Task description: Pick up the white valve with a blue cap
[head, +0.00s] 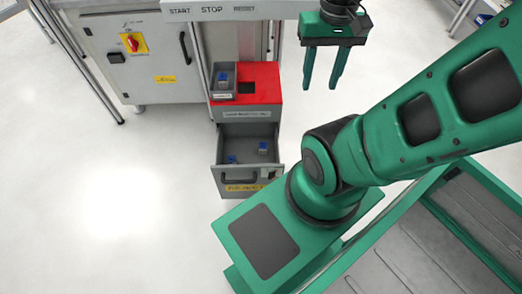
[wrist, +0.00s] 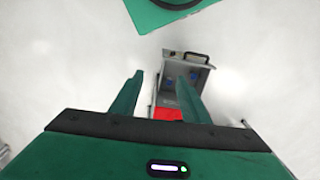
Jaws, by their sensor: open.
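Two small valves with blue caps lie in the open grey drawer, one at the left (head: 231,159) and one at the right (head: 263,147). They also show as small blue and pale spots in the wrist view (wrist: 168,83). Another blue-capped valve (head: 223,80) sits in a small grey bin (head: 223,96) on the cabinet's red top. The valves' white bodies are hard to make out. My gripper (head: 322,86) is open and empty, with its green fingers pointing down. It is right of the cabinet in the picture, apart from every valve. Its fingers also show in the wrist view (wrist: 160,76).
The drawer (head: 240,178) is pulled out from a grey cabinet with a red top (head: 262,72). A panel with START, STOP and RESET labels (head: 212,10) stands above and behind. A machine cabinet (head: 150,65) is at the left. The floor around is clear.

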